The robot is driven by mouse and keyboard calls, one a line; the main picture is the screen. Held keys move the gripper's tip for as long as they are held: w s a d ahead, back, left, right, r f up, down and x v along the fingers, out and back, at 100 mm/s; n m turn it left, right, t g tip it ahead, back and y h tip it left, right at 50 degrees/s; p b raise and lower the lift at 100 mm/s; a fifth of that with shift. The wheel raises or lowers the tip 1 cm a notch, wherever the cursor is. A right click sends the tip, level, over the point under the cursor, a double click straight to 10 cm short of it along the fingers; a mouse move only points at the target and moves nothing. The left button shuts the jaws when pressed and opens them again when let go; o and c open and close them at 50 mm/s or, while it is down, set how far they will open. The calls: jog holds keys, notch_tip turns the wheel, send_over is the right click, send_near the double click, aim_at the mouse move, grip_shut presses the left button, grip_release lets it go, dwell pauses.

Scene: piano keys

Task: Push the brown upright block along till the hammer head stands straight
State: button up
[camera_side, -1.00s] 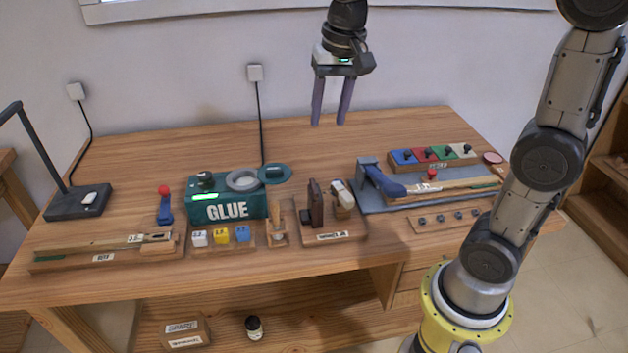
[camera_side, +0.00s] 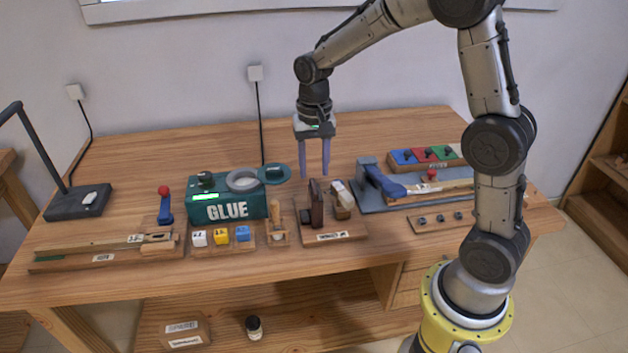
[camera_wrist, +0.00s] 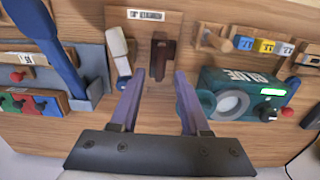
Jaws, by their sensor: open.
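The brown upright block (camera_side: 317,204) stands on a labelled wooden base (camera_side: 335,229) at the middle front of the bench. The hammer head (camera_side: 342,195), pale and white-topped, is just right of the block and leans to one side. In the wrist view the block (camera_wrist: 161,58) is near the top centre and the hammer head (camera_wrist: 119,50) is left of it, tilted. My gripper (camera_side: 314,174) is open and empty, above and slightly behind the block. In the wrist view its two purple fingers (camera_wrist: 160,92) are spread below the block, with nothing between them.
The green glue box (camera_side: 227,204) with its round lid stands left of the block. A blue clamp-like tool (camera_side: 380,182) lies on a grey mat at the right. Small white, yellow and blue cubes (camera_side: 221,236) sit in front of the glue box. The bench behind is clear.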

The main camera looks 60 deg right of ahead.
aim_at(314, 186)
jog(key=shift+f, duration=2.2)
grip_shut()
